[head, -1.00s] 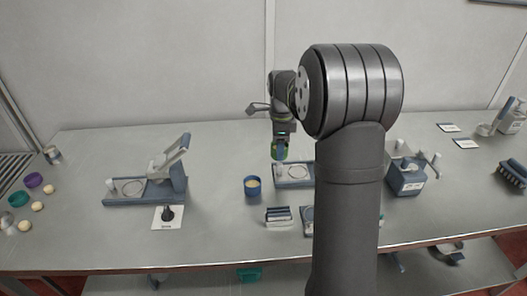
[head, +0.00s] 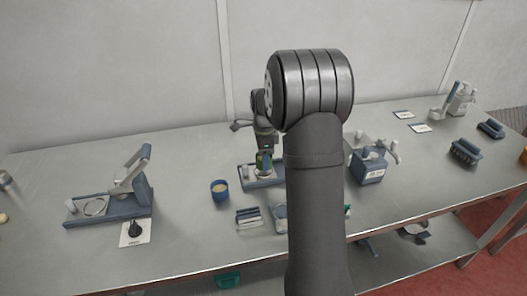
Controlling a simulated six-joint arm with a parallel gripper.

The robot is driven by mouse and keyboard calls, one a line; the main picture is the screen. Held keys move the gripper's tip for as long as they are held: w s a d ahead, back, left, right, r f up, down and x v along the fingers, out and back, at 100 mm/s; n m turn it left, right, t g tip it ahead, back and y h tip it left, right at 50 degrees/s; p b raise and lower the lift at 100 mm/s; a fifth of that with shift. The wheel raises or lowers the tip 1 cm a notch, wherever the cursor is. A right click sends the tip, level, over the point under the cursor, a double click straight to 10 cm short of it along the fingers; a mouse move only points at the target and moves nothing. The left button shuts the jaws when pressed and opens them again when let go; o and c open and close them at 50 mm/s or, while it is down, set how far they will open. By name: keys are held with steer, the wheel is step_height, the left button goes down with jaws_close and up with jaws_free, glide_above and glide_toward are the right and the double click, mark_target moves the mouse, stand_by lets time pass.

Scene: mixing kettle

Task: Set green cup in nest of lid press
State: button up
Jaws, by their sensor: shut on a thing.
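My gripper (head: 264,150) is shut on the green cup (head: 264,163) and points straight down. The cup looks upright, over or in the round seat of a blue-based fixture (head: 248,185) in the middle of the table. I cannot tell whether the cup's bottom touches the seat. My arm hides the right part of this fixture. A similar blue-based fixture with a raised grey lever (head: 131,175) and an empty ring (head: 95,206) stands at the left. The frames do not settle which of the two is the lid press.
A blue cup with pale contents (head: 220,189) stands just left of the middle fixture. A small rack (head: 249,217) is in front. A blue dispenser-like box (head: 368,167) stands right of my arm.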

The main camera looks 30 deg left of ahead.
steer(key=shift+f, duration=0.45)
steer(key=shift+f, duration=0.7)
stand_by(1.4)
steer(key=o, duration=1.2)
steer(key=shift+r, duration=3.5)
